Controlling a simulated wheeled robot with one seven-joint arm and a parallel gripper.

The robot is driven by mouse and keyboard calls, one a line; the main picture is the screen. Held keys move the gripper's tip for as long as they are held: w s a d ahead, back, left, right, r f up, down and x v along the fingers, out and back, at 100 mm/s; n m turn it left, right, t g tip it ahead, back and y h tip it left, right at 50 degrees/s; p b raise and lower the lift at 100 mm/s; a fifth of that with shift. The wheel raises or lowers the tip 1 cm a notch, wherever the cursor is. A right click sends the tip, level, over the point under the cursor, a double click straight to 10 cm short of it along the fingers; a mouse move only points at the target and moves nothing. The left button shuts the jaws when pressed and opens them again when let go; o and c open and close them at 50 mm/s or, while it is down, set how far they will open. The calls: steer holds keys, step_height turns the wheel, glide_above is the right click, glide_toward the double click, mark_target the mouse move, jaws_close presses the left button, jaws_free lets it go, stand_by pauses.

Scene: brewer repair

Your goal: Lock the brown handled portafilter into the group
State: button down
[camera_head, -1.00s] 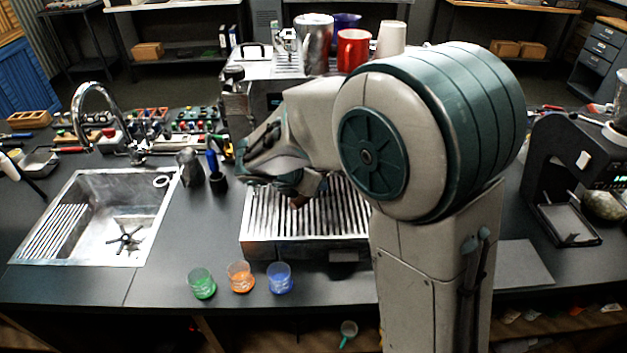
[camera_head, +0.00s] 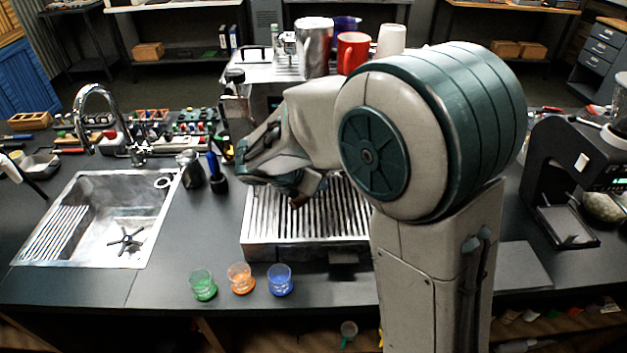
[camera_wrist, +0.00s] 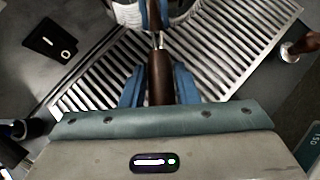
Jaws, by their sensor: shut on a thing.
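The brown handle (camera_wrist: 159,78) of the portafilter lies between the blue fingers of my gripper (camera_wrist: 159,88) in the wrist view, and the gripper is shut on it. The handle points up the picture toward a pale round metal part (camera_wrist: 125,14) at the top edge. I cannot tell whether the portafilter's head is seated in the group. In the head view my arm covers most of the espresso machine, and the group is hidden. A small brown piece (camera_head: 298,201) shows below my gripper, above the slatted drip tray (camera_head: 262,222).
Another brown-ended metal part (camera_wrist: 300,47) is at the right of the wrist view. Green (camera_head: 203,285), orange (camera_head: 241,278) and blue (camera_head: 280,279) cups stand in front of the tray. A sink (camera_head: 55,255) is at left, a grinder (camera_head: 575,160) at right. Pitchers and mugs (camera_head: 353,52) stand on the machine.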

steer(key=shift+r+p, duration=1.15)
steer(key=shift+p, duration=0.1)
stand_by(2.6)
steer(key=s+d+n+t+y+b, duration=0.1)
steer(key=s+d+n+t+y, duration=0.1)
steer(key=d+n+y, duration=0.4)
steer(key=shift+s+d+n+t, duration=0.3)
steer(key=shift+n, duration=1)
steer(key=c, duration=1)
jaws_free()
steer(key=shift+c, duration=0.2)
steer(key=p+v, duration=0.4)
steer(key=v, duration=1)
